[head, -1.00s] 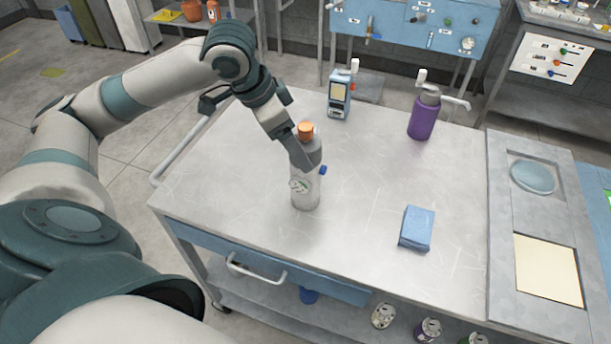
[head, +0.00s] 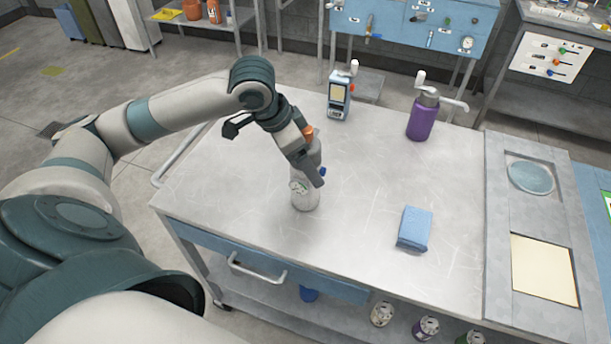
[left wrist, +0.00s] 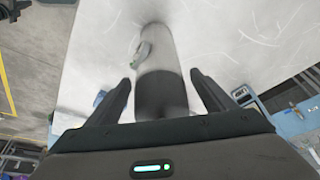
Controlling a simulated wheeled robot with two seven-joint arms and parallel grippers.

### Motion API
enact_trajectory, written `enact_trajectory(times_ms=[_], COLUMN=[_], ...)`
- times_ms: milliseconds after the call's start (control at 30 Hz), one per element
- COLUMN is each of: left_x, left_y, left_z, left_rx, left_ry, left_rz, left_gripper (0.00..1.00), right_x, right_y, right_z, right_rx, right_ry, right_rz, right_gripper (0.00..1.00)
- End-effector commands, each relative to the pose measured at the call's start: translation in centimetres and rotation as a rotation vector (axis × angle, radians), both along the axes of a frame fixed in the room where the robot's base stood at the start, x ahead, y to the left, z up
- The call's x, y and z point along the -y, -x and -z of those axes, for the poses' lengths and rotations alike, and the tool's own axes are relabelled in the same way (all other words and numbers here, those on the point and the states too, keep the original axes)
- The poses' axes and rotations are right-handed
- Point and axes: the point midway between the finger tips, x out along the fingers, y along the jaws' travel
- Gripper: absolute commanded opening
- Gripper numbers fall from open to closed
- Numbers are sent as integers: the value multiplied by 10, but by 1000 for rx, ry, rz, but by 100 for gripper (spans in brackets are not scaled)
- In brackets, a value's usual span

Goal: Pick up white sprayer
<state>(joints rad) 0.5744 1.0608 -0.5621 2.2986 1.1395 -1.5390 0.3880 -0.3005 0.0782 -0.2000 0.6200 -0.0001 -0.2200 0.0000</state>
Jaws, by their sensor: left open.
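The white sprayer (head: 303,198) stands upright on the metal cart top, with a white body, grey upper part and orange cap. In the left wrist view the sprayer (left wrist: 157,48) lies between the two dark fingers, its grey part nearest the palm. My left gripper (head: 312,172) is at the sprayer's upper part in the head view, one finger passing in front of it. In the left wrist view the left gripper (left wrist: 163,84) is open, with a gap on each side of the sprayer. My right gripper is not in view.
A purple pump bottle (head: 422,116) and a blue-grey device (head: 339,97) stand at the back of the cart top (head: 240,185). A blue block (head: 414,228) lies to the right. A grey panel (head: 498,230) borders the right edge. Clear surface separates these things.

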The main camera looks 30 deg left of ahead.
Motion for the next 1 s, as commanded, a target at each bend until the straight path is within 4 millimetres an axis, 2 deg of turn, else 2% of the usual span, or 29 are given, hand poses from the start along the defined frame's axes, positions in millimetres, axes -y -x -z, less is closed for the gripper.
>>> enact_trajectory(times_ms=[133,567,867,900,1000], left_x=[2,1,1,1,1], left_y=[-2,-2,-2,-2,-2], left_z=[6,6,6,6,5], left_rx=[1,1,1,1,4], left_ry=[1,0,0,0,1], left_rz=[1,1,1,1,1], left_gripper=[76,76,5,0,0], right_x=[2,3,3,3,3], right_y=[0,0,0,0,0], right_z=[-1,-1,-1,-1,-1], right_rx=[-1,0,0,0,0], right_ry=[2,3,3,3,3], right_rz=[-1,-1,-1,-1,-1], right_gripper=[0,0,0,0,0])
